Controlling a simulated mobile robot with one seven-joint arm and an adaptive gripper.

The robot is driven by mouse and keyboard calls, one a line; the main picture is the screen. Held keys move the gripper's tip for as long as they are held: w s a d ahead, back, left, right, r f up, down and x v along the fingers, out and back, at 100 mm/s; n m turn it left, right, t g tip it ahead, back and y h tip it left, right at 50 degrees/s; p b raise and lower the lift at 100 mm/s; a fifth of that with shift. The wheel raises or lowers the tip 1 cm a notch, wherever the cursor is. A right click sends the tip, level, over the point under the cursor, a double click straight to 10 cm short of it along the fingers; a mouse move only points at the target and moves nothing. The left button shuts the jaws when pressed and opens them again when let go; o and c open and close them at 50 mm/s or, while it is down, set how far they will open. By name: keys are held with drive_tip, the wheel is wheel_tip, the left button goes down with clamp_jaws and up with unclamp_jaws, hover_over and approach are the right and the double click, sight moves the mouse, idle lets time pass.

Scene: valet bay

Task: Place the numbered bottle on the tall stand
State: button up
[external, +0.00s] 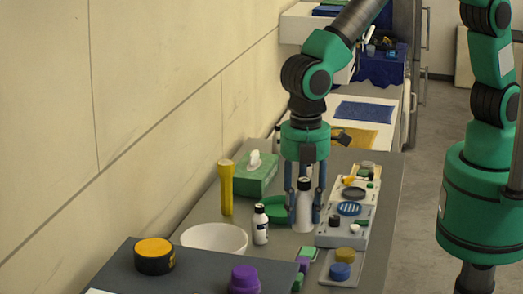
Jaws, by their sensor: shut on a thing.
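My gripper (305,220) points straight down over the grey counter, its two blue fingers on either side of a white bottle (304,204) with a black cap. It is shut on this bottle, which stands upright between the fingers. I cannot tell whether the bottle's base touches the counter. A smaller white bottle (260,226) with a dark cap stands just to the left, apart from the gripper. No number is readable on either bottle. I cannot tell for sure which thing is the tall stand; a raised dark grey surface (200,272) is at the front left.
A white bowl (214,238), a yellow flashlight-like object (227,188), a green tissue box (256,176) and a green dish (277,208) are left of my gripper. Light trays (329,240) with small items line the right. A black-and-yellow jar (154,256) and purple-lidded jar (244,280) occupy the raised surface.

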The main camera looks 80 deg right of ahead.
drive_tip(key=shift+w+a, duration=0.1)
drive_tip(key=w+a, duration=0.3)
drive_tip(key=w+a+f+p, duration=0.1)
drive_tip(key=w+a, duration=0.3)
drive_tip(key=w+a+p, duration=0.1)
drive_tip(key=w+a, duration=0.3)
drive_tip(key=shift+a+f, duration=0.15)
drive_tip(key=shift+f, duration=0.05)
drive_tip(key=shift+f, duration=0.1)
idle(0.4)
drive_tip(key=shift+f+p, duration=0.5)
drive_tip(key=shift+f, duration=1.2)
drive_tip(key=o, duration=0.8)
drive_tip(key=shift+f, duration=0.15)
drive_tip(key=o, duration=0.5)
drive_tip(key=shift+c, duration=0.2)
drive_tip(key=shift+r, duration=0.2)
